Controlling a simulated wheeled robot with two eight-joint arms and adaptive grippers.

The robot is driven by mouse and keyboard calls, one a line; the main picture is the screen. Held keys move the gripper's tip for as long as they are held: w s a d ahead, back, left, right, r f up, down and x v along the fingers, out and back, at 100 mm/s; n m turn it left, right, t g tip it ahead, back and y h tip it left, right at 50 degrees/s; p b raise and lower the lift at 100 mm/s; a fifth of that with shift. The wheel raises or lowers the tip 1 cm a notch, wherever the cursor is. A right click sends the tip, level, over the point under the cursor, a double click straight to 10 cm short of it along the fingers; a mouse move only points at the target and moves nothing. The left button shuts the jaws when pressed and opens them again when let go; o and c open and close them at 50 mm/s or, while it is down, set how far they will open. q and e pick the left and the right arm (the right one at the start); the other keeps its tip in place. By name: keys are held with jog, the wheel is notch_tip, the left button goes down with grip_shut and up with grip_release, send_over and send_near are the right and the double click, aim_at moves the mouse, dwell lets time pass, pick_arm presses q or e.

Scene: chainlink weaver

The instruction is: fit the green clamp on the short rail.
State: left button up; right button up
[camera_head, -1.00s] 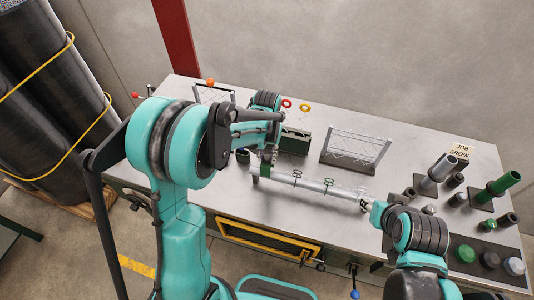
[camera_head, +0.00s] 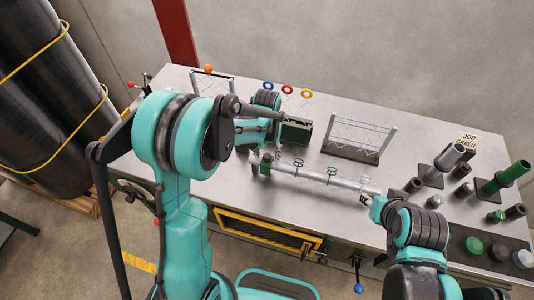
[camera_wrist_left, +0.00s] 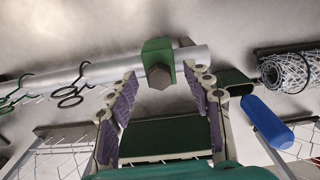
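A mesh panel in a dark stand (camera_head: 352,150) stands behind the rail. Upright silver (camera_head: 445,160) and green (camera_head: 505,178) tubes stand at the right, near round pads. Blue, red and yellow rings (camera_head: 287,89) are at the back. The bench between rail and front edge is clear.

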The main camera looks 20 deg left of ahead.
pick_arm(q)
notch_tip(320, 180, up, 12)
dwell(0.6)
dwell(0.5)
jog(key=s+a+f+t+b, duration=0.1)
jog(key=s+f+t+b, duration=0.2)
jog(key=s+b, duration=0.2)
jog(key=s+a+f+t+b, duration=0.1)
jog(key=s+f+t+b, duration=0.3)
jog(key=s, duration=0.8)
jog(key=shift+a+f+b, duration=0.15)
jog(key=shift+a+b, duration=0.25)
jog(key=shift+b, duration=0.45)
